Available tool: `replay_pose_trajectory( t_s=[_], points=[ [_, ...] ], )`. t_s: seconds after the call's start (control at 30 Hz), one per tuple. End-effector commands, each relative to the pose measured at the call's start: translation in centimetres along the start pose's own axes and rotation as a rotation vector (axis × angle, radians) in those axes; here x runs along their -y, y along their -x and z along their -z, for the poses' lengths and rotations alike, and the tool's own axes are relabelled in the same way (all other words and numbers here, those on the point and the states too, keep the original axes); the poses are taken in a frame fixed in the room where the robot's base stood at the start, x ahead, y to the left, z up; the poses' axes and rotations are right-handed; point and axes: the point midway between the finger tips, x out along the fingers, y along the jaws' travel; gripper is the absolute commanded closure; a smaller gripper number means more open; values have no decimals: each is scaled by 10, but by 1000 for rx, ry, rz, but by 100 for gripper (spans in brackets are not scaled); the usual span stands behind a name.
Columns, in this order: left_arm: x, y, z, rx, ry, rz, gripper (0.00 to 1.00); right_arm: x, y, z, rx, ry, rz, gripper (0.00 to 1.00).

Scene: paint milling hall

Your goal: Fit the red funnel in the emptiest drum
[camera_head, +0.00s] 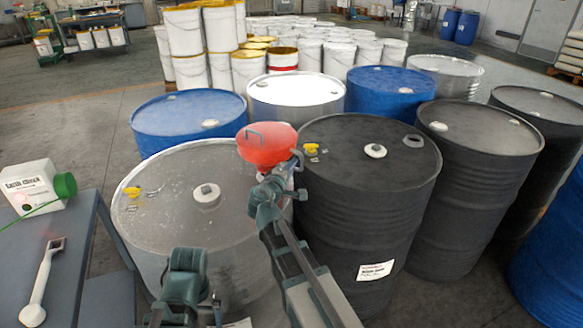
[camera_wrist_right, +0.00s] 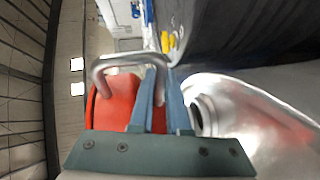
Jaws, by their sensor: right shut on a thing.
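The red funnel (camera_head: 265,150) has a wide bowl and a metal handle; it also shows in the wrist view (camera_wrist_right: 112,108). My right gripper (camera_head: 290,168) is shut on the funnel, at its right side in the head view. The funnel is over the gap between the front steel drum (camera_head: 165,170) and the front black drum (camera_head: 340,130). The wrist view shows a dark round opening (camera_wrist_right: 205,115) on a shiny surface. Fill levels cannot be seen.
Blue drums (camera_head: 188,113) (camera_head: 390,80), another steel drum (camera_head: 296,88) and more black drums (camera_head: 478,128) stand close around. A yellow plug (camera_head: 311,149) lies on the front black drum.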

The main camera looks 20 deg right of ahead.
Motion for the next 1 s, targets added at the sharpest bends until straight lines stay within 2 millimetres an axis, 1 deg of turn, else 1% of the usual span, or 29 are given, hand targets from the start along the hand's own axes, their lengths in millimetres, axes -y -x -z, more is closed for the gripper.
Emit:
replay_pose_trajectory(
  t_s=[0.2, 0.63, 1.0],
  points=[
    [0, -4, 0, 0, 0, 0, 0, 3, 0, 0, 0, -1, -1, 100],
    [0, -4, 0, 0, 0, 0, 0, 3, 0, 0, 0, -1, -1, 100],
    [-1, -12, 1, 0, 0, 0, 0, 11, -2, -2, 0, -1, -1, 100]
  ],
)
